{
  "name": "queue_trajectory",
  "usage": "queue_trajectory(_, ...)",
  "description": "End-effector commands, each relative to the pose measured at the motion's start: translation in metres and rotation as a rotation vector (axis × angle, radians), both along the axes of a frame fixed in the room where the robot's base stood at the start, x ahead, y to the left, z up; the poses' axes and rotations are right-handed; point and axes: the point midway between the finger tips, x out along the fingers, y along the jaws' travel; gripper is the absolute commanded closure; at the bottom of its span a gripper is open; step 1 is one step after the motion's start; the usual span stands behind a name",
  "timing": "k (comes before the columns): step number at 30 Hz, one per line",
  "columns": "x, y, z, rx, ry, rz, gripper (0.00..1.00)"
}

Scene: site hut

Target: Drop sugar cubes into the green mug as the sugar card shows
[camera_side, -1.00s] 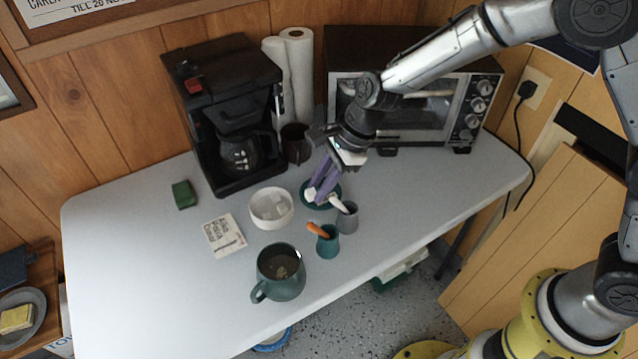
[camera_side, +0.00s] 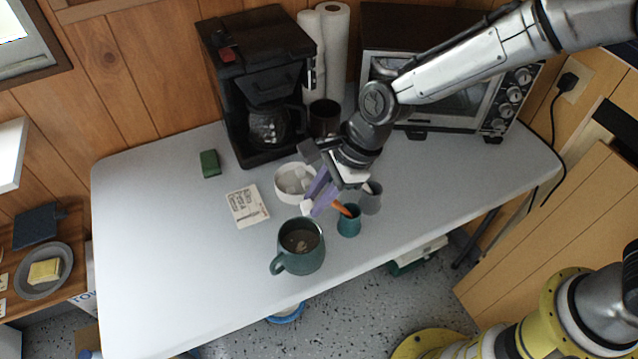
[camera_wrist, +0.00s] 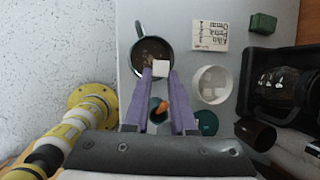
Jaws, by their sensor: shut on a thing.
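My gripper (camera_side: 312,205) is shut on a white sugar cube (camera_side: 307,208), which also shows between the purple fingertips in the wrist view (camera_wrist: 160,67). The green mug (camera_side: 303,257) stands upright near the front edge, with dark liquid inside. The cube is held above table height near the mug's rim; in the wrist view it overlaps the edge of the mug (camera_wrist: 137,59). The white bowl (camera_side: 285,198) holds pale cubes and is partly hidden by my gripper.
A green block (camera_side: 210,163), coffee maker (camera_side: 255,90) and toaster oven (camera_side: 440,125) stand behind. The table's left side is clear.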

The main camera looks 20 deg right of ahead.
Motion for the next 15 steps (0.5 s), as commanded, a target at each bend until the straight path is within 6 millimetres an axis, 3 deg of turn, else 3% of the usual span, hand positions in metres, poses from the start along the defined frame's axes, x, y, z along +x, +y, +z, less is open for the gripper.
queue_trajectory(6, 0.0, 0.0, -0.02, -0.001, 0.0, -0.001, 0.94)
queue_trajectory(15, 0.0, 0.0, -0.025, 0.0, -0.001, 0.0, 0.94)
